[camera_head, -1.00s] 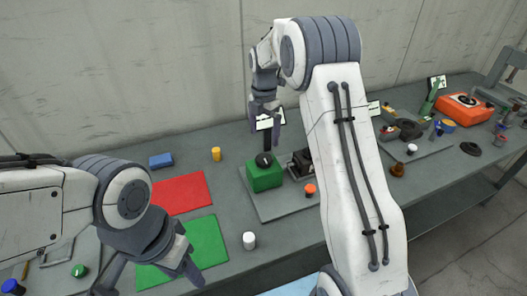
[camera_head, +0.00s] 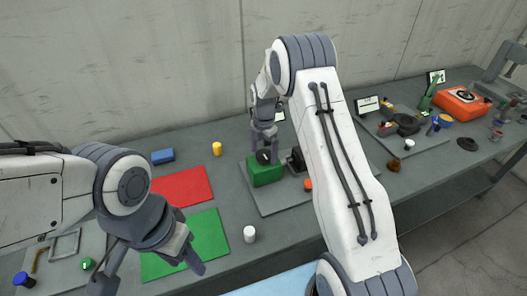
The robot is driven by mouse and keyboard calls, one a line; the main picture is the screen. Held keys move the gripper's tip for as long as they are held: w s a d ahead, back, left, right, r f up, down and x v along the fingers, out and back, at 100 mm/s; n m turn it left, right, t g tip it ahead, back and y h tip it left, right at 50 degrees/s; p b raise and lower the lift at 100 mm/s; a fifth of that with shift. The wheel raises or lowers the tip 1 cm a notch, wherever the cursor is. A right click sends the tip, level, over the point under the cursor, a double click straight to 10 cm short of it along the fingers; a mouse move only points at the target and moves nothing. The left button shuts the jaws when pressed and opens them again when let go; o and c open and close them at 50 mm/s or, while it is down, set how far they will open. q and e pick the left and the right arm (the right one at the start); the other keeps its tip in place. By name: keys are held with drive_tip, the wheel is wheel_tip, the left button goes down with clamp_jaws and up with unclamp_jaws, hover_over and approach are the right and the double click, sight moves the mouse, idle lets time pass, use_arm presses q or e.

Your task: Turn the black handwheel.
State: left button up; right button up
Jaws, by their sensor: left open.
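A green jack body (camera_head: 266,174) stands on a grey plate left of my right arm. A black handwheel (camera_head: 263,157) sits at its top, seen partly between my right gripper's fingers. My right gripper (camera_head: 264,150) points down over the green body with its fingers at the handwheel. Whether they touch or close on it is too small to tell. My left gripper (camera_head: 150,272) is open and empty, low in the picture near the green mat. A dark part (camera_head: 296,160) beside the green body is partly hidden by my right arm.
A red mat (camera_head: 183,187) and a green mat (camera_head: 206,238) lie left of the jack. A white cylinder (camera_head: 249,234), a yellow cylinder (camera_head: 217,149) and a blue block (camera_head: 162,156) stand around them. Other black wheels (camera_head: 405,124) and an orange box (camera_head: 462,101) are at the right.

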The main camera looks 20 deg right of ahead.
drive_tip(key=c, duration=1.1)
drive_tip(key=shift+m, duration=0.3)
